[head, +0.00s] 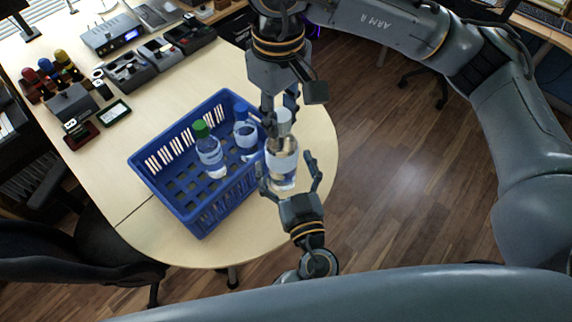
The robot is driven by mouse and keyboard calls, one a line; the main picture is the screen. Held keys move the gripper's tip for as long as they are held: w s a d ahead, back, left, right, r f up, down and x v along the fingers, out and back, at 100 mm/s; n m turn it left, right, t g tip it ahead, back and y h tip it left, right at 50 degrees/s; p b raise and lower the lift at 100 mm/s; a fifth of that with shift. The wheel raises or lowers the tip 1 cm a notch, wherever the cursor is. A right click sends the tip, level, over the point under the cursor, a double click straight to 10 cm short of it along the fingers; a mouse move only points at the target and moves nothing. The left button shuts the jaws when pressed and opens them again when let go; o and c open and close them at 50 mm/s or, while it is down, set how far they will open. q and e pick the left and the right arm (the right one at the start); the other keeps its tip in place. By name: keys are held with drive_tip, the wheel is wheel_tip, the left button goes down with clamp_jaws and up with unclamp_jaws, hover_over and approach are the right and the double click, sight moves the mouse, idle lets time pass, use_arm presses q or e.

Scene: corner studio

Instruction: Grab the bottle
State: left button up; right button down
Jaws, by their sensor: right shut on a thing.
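A clear bottle (282,166) with a pale cap and a label is upright or nearly so at the right end of the blue crate. My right gripper (280,112), coming from the top, is shut on this bottle around its cap and neck. My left gripper (290,175), coming from below, has its fingers spread on either side of the bottle's lower part. Its right finger is clearly apart from the bottle; contact of the left finger cannot be told. A green-capped bottle (209,155) and a blue-capped bottle (244,132) stand in the crate.
The blue crate (192,214) sits on a rounded wooden table (158,236). Devices (110,35), dark trays (160,55), colored items (55,75) and a small display (113,112) occupy the table's far left. A dark chair (85,255) stands at lower left. Floor is open at right.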

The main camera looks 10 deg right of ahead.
use_arm(q)
drive_tip(key=c, duration=1.4)
drive_tip(key=shift+d+r, duration=0.1)
drive_tip(key=shift+r, duration=0.05)
drive_tip(key=c, duration=0.3)
use_arm(e)
drive_tip(key=c, duration=1.5)
unclamp_jaws()
drive_tip(key=o, duration=0.6)
drive_tip(key=shift+c, duration=0.2)
